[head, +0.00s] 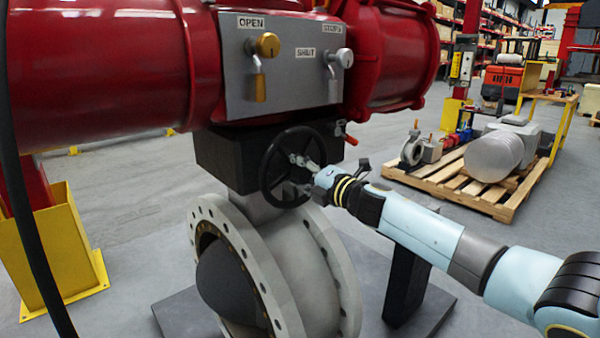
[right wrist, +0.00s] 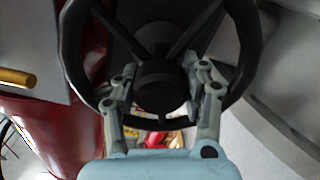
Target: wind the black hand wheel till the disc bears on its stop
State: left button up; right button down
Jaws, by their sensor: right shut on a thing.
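The black hand wheel (head: 266,176) stands on the front of a black gearbox (head: 222,160) under the red actuator. My right gripper (head: 303,172) reaches it from the right and is shut on it. In the right wrist view, the fingers of my right gripper (right wrist: 161,95) lie on both sides of the hub of the hand wheel (right wrist: 240,45), inside its rim. The dark disc (head: 228,283) shows inside the grey flanged valve body (head: 341,268), turned at an angle to the flange. Its stop cannot be made out. My left gripper is out of view.
A grey panel (head: 285,85) with a yellow lever (head: 261,88) and a silver lever (head: 334,85) is above the wheel. A red-handled part (head: 346,134) sits close to its right. A pallet (head: 448,182) with parts stands at the right. A yellow stand (head: 62,255) is at the left.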

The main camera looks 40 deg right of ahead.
jog(key=shift+f, duration=0.15)
jog(key=c, duration=0.6)
grip_release()
jog(key=shift+c, duration=0.2)
jog(key=shift+s, duration=0.15)
jog(key=shift+s+d, duration=0.15)
jog(key=shift+s, duration=1.7)
jog(key=shift+s+d, duration=0.15)
jog(key=shift+s, duration=1.65)
